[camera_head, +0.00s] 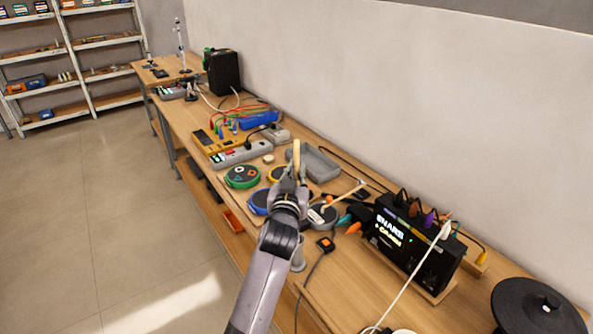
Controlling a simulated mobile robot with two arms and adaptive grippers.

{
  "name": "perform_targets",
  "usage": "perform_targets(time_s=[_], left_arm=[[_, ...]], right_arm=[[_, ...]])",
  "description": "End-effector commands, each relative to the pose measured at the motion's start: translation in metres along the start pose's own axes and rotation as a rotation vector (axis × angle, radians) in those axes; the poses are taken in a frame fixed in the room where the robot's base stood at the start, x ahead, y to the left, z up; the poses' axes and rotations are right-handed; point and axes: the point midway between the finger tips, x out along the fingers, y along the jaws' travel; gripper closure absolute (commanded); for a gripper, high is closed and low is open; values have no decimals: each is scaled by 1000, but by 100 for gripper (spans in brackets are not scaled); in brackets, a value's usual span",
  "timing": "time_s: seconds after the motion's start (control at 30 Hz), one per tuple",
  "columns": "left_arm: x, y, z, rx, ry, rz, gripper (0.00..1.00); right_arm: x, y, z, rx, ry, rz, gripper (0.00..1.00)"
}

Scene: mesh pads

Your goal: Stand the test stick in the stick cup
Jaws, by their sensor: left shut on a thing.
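My left gripper (294,178) is over the pads on the long bench, shut on a light wooden stick (296,154) that points roughly upward from its fingers. This looks like the test stick; its lower end is hidden by the gripper. A small grey cylinder (298,258), likely the stick cup, stands at the bench's front side, just right of my left forearm and partly hidden by it. The gripper is farther along the bench than this cylinder, and the stick is apart from it. My right gripper is not in view.
Round pads lie around the gripper: green (242,177), blue (258,202) and grey (322,216). Another wooden stick (346,196) slants over the grey pad. A grey tray (318,164) is behind. A black box with a lit display (392,236) and cables stands right.

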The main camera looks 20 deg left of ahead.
Motion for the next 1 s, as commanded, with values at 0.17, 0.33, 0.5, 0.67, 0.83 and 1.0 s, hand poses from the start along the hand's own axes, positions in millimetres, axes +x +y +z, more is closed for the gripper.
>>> perform_targets(time_s=[0.17, 0.33, 0.5, 0.67, 0.83, 1.0], left_arm=[[0, 0, 23, -1, -1, 1, 100], [0, 1, 40, -1, 0, 1, 100], [0, 0, 57, -2, 0, 0, 100], [0, 0, 73, -2, 0, 0, 100], [0, 0, 90, -2, 0, 1, 100], [0, 1, 105, -2, -1, 1, 100]], right_arm=[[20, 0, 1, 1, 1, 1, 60], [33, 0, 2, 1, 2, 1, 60], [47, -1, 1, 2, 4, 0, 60], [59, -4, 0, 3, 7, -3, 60], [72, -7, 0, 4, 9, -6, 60], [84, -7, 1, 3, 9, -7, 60]])
